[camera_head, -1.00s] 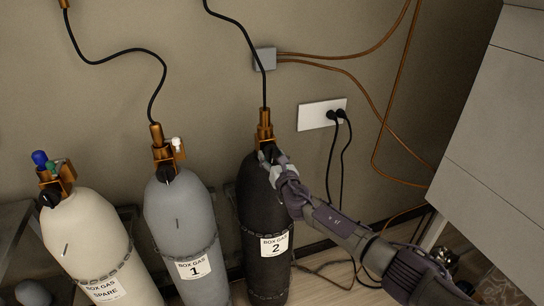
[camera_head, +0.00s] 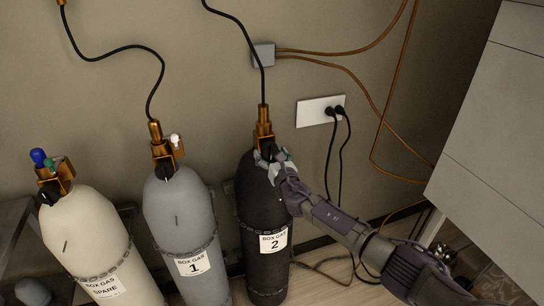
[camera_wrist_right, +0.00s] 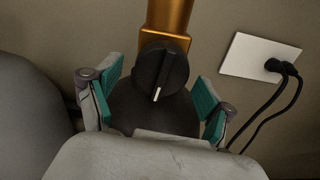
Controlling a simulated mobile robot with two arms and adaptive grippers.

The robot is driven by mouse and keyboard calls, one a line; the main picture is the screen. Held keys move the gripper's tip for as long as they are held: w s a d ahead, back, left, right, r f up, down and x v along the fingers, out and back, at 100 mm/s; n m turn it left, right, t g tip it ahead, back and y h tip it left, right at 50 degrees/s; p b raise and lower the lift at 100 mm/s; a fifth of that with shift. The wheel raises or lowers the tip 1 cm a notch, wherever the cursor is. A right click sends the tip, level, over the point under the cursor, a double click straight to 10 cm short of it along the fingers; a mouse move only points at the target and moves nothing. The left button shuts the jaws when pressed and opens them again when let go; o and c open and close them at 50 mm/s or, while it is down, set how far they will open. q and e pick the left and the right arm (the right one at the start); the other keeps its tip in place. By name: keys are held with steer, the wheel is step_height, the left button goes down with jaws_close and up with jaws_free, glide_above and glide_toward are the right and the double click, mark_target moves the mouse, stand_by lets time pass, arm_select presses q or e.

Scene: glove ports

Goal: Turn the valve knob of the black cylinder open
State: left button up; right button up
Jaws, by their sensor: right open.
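The black cylinder (camera_head: 262,215), labelled BOX GAS 2, stands upright against the wall on the right of the row. Its black round valve knob (camera_wrist_right: 162,71) sits on the brass valve (camera_head: 264,130) and bears a white mark pointing down in the wrist view. My right gripper (camera_head: 268,155) is at the cylinder's top; in the wrist view its green-padded fingers (camera_wrist_right: 160,88) are open, one on each side of the knob, with gaps between pads and knob. In the head view the gripper partly hides the knob. My left gripper is not in view.
A grey cylinder (camera_head: 180,215) labelled 1 and a cream spare cylinder (camera_head: 85,235) stand to the left. A wall socket (camera_head: 318,111) with plugged black cables is right of the valve. A grey cabinet (camera_head: 490,150) stands at right.

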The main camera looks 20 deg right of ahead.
steer(key=s, duration=1.2)
steer(key=shift+d, duration=0.2)
